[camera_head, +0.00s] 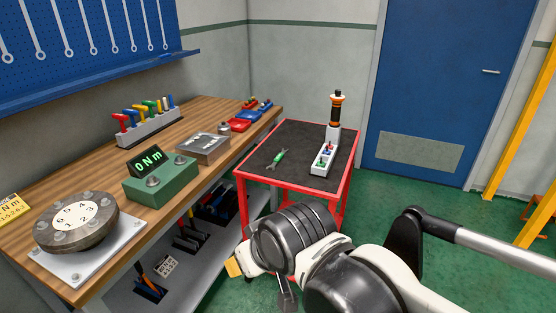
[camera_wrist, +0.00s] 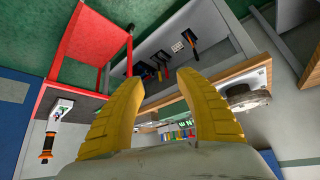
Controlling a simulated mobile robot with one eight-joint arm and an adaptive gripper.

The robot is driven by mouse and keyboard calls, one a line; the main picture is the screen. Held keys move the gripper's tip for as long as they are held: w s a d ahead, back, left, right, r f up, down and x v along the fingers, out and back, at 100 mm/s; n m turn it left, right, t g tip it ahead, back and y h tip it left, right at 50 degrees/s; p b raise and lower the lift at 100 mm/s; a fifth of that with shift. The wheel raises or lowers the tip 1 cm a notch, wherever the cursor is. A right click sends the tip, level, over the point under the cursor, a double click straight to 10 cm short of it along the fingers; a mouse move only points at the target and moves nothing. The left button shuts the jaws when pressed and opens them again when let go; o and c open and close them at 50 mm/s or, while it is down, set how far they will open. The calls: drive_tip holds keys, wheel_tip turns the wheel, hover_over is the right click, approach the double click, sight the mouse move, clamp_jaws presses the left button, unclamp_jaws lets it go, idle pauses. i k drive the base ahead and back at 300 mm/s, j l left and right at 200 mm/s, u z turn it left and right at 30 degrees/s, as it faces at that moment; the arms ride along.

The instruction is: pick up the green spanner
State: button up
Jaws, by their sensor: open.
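The green spanner (camera_head: 277,159) lies flat on the black top of the red cart (camera_head: 297,184) in the head view, left of the cart's middle. My gripper shows in the wrist view (camera_wrist: 165,100) as two yellow fingers spread apart, with nothing between them. In the head view a yellow fingertip (camera_head: 234,267) shows in front of the cart, lower than its top and well apart from the spanner.
A white holder (camera_head: 325,160) with an orange-and-black tool (camera_head: 336,108) stands on the cart's right side. The wooden workbench (camera_head: 98,274) on the left carries a green torque tester (camera_head: 160,180), a flanged disc (camera_head: 76,222) and a rack of coloured handles (camera_head: 148,127). A blue door (camera_head: 440,70) stands behind.

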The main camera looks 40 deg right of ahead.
sight(280, 155)
drive_tip(key=i+l+z, duration=0.1)
drive_tip(key=i+z, duration=0.3)
drive_tip(key=i, duration=0.45)
drive_tip(key=i+j+z, duration=0.15)
drive_tip(key=i+z, duration=0.2)
drive_tip(key=i, duration=0.55)
